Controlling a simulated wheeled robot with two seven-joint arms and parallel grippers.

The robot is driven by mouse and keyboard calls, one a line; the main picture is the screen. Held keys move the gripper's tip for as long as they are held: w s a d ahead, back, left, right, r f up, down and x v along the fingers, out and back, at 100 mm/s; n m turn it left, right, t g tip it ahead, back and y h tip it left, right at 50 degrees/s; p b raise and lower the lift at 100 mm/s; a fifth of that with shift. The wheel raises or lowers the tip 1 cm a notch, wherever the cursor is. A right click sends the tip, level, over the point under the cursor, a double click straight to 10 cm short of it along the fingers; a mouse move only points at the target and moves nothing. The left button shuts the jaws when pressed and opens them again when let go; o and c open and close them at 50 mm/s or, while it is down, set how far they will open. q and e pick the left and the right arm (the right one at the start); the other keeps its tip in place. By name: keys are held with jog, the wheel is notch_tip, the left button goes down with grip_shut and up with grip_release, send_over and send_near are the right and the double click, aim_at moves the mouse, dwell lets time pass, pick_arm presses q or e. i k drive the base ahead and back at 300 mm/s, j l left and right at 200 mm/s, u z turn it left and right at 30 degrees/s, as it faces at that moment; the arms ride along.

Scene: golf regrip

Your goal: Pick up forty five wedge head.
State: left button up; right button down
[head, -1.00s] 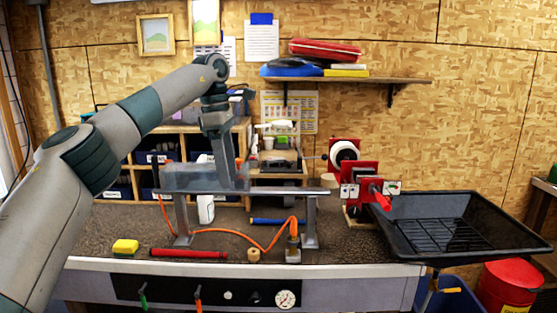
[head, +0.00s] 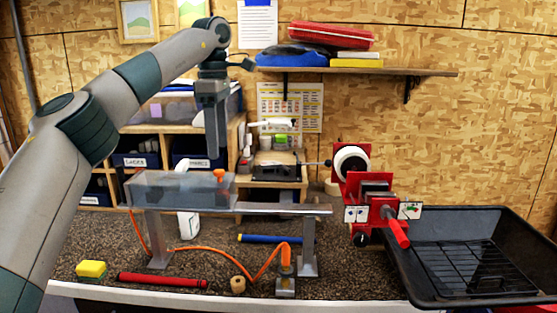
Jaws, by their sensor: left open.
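I cannot clearly make out a forty five wedge head in the head view. My left gripper (head: 216,156) points down above the right part of a clear trough (head: 165,190) on a raised stand, and it is open. Its jaws look narrow from this side, and I see nothing held in them. A small orange piece (head: 219,175) shows at the trough just below the fingertips. My right gripper is out of view.
A black basin with a rack (head: 470,265) is at the right. A red grip (head: 163,280), a yellow sponge (head: 91,269), a blue grip (head: 270,239) and an orange hose (head: 210,249) lie on the bench. A shelf (head: 420,72) hangs behind.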

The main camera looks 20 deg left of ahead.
aim_at(265, 165)
jog(key=i, duration=1.2)
